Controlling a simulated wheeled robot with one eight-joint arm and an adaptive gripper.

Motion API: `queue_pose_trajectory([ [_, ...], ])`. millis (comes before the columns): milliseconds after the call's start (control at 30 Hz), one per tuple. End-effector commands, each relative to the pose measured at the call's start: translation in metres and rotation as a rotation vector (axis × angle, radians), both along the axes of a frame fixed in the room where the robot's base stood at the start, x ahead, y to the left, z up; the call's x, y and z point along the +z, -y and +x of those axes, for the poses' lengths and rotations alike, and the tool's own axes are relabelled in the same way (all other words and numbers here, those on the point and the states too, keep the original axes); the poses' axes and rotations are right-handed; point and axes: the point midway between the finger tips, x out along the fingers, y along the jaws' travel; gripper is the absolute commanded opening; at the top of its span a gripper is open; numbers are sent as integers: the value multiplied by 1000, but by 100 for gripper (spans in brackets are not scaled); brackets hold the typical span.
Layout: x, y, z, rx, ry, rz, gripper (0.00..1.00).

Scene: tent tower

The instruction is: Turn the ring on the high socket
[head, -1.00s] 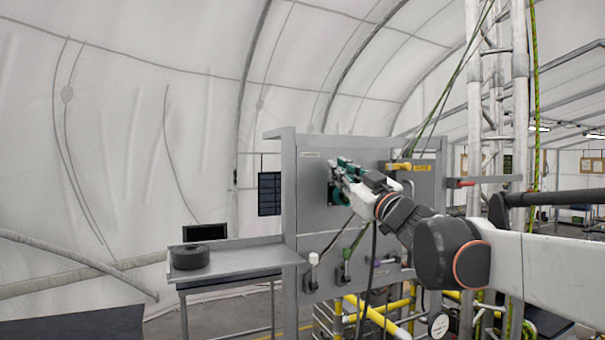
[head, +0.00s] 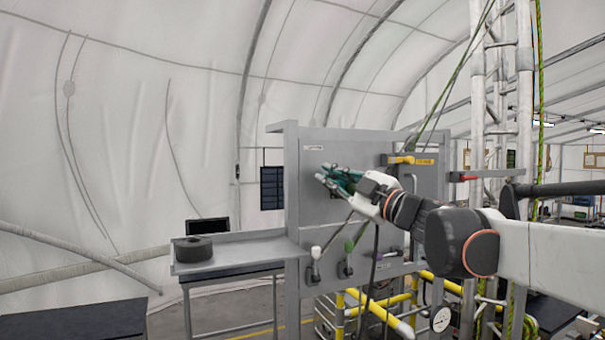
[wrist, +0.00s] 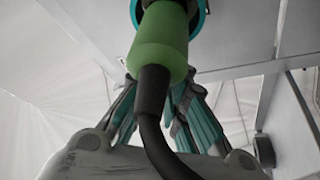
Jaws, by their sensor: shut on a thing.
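A green plug (wrist: 160,45) with a black cable (wrist: 155,110) stands at the high socket on the grey panel. A teal ring (wrist: 200,12) shows around the plug's far end at the top of the wrist view. My gripper (head: 327,176) is at the panel's upper left part; in the wrist view its teal-padded fingers (wrist: 160,88) come up on both sides of the plug and appear shut on it. The plug hides the fingertips and the exact contact. In the head view my fingers cover the socket and most of the ring.
A yellow handle (head: 402,160) is on the panel to the right. Lower plugs (head: 346,262) with cables hang beneath. A dark round thing (head: 194,249) lies on the side shelf (head: 250,247) at left. Yellow pipes (head: 375,315) and a truss tower (head: 525,120) stand nearby.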

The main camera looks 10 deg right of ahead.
Motion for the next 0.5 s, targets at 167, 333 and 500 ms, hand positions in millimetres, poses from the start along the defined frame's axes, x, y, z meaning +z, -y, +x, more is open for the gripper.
queue_pose_trajectory([
  [167,-10,-4,-1,1,47,-152,0],
  [333,-18,-5,-2,1,89,-277,0],
  [500,-23,-6,-2,1,119,-371,0],
])
